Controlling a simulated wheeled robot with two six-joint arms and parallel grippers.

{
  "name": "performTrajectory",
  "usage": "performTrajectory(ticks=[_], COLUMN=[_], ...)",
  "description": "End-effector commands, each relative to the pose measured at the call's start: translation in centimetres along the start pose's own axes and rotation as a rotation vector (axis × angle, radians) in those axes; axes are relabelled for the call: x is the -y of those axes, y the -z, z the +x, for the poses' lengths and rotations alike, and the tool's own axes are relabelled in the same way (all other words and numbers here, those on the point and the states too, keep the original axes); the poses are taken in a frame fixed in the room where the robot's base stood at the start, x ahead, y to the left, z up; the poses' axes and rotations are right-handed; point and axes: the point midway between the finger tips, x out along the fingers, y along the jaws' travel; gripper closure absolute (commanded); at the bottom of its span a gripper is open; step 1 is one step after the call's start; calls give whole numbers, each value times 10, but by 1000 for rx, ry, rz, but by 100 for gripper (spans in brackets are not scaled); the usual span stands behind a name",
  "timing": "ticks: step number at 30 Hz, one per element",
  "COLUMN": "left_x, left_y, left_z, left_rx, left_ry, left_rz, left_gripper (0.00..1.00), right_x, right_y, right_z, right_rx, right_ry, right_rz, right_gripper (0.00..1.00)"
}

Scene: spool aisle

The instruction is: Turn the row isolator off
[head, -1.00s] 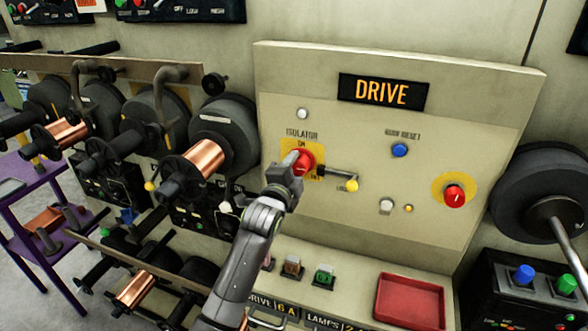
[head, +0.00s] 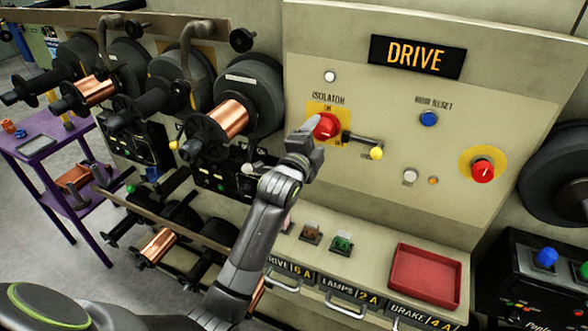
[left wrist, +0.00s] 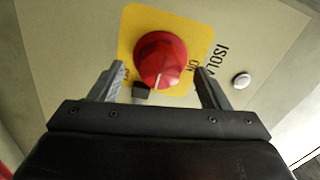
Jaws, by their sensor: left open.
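The red isolator knob (head: 326,126) sits on a yellow plate on the beige DRIVE panel, under the word ISOLATOR. In the left wrist view the knob (left wrist: 160,58) shows a white mark at its lower edge, between the printed ON and OFF; I cannot tell an exact setting. My left gripper (head: 308,132) is in front of the knob, a little to its left. In the left wrist view its fingers (left wrist: 160,86) are open, one on each side of the knob, with gaps and no visible contact. My right gripper is not in view.
A black lever with a yellow tip (head: 376,153) sticks out right of the knob. A blue reset button (head: 429,118) and another red knob (head: 483,170) are further right. Copper spools (head: 225,120) stand close left. A red tray (head: 425,278) lies below.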

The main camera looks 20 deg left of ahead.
Motion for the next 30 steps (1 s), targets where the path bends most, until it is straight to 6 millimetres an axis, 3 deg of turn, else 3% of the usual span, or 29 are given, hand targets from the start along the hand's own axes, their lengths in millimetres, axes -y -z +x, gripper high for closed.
performTrajectory(ticks=[21, 30], left_x=[-3, -1], left_y=[0, 0], left_z=[-120, -147], left_rx=[1, 0], left_ry=[1, 0], left_rz=[-1, 1], left_gripper=[30, 30], right_x=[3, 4], right_y=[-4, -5], right_z=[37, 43], right_rx=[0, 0], right_ry=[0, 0], right_rz=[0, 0], right_gripper=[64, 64])
